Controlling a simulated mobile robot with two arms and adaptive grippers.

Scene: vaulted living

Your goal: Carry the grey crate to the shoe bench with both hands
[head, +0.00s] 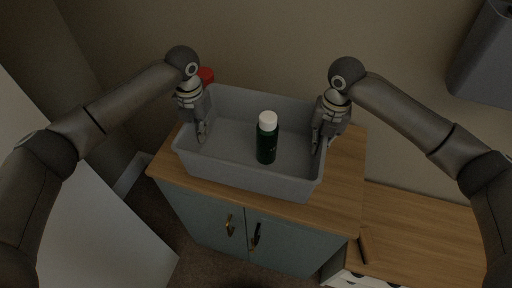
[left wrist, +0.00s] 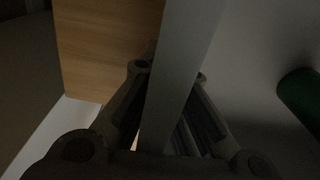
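The grey crate (head: 225,172) stands upright on the wooden top of a blue-grey cabinet. A dark green bottle with a white cap (head: 266,143) stands inside it. My left gripper (head: 201,133) is at the crate's left wall. In the left wrist view the crate's wall (left wrist: 185,60) runs between the two fingers, which look closed against it. My right gripper (head: 322,146) is at the crate's right wall, fingers pointing down; whether it grips is unclear. A lower wooden-topped unit (head: 425,238) at the lower right looks like the shoe bench.
The cabinet top (head: 345,180) has bare wood right of the crate. A red-topped object (head: 206,75) is behind the crate's left back corner. A thin dark object (head: 363,250) is by the lower unit's left edge. A grey box-like thing (head: 485,60) is at upper right.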

